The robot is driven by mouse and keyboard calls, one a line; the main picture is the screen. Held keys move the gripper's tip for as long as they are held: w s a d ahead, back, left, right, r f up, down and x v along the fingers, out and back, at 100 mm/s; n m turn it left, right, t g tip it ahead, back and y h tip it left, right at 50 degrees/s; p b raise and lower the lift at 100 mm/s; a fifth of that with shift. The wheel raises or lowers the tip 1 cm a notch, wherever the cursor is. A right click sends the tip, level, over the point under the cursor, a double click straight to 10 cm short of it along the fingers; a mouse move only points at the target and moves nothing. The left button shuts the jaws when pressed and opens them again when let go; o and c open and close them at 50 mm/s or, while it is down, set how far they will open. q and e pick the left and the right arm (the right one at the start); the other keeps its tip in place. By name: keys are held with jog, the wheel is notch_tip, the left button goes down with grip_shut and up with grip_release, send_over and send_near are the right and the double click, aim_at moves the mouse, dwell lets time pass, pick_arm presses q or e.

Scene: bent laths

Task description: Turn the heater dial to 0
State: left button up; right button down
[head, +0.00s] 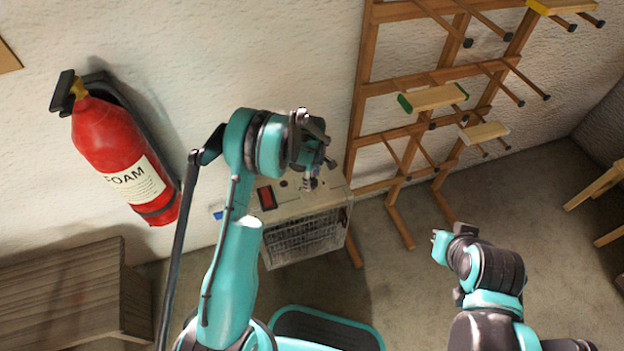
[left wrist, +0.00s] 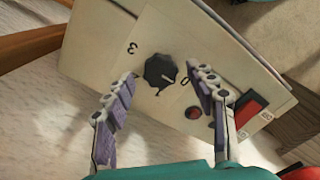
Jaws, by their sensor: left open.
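The heater (head: 305,238) stands on the floor against the wall, with a grille on its front. In the left wrist view its pale control panel (left wrist: 105,55) carries a dark, knobbed dial (left wrist: 160,70). A 3 is printed to the dial's upper left and a 0 to its lower right. A small pale mark shows on the dial's lower right side; its exact setting is hard to read. My left gripper (head: 314,176) is over the panel, open, its purple-padded fingers (left wrist: 162,80) on either side of the dial. I cannot tell contact. My right gripper (head: 450,236) is away to the right.
The panel also has a red switch (left wrist: 250,106) and a round red lamp (left wrist: 193,112). A wooden peg rack (head: 398,190) stands close right of the heater. A red extinguisher (head: 118,150) hangs at left above a wooden cabinet (head: 70,290).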

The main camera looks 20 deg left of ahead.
aim_at(312, 182)
pick_arm(q)
notch_tip(312, 182, up, 11)
dwell(0.3)
dwell(0.4)
jog(key=s+r+m+t, duration=0.3)
jog(key=s+r+m, duration=0.4)
jog(key=s+r, duration=0.6)
jog(key=s+r+m+t, duration=0.3)
jog(key=s+m, duration=0.6)
jog(key=s, duration=0.4)
jog(key=shift+s+r+t, duration=0.25)
jog(key=shift+r+t, duration=0.05)
jog(key=shift+t, duration=0.2)
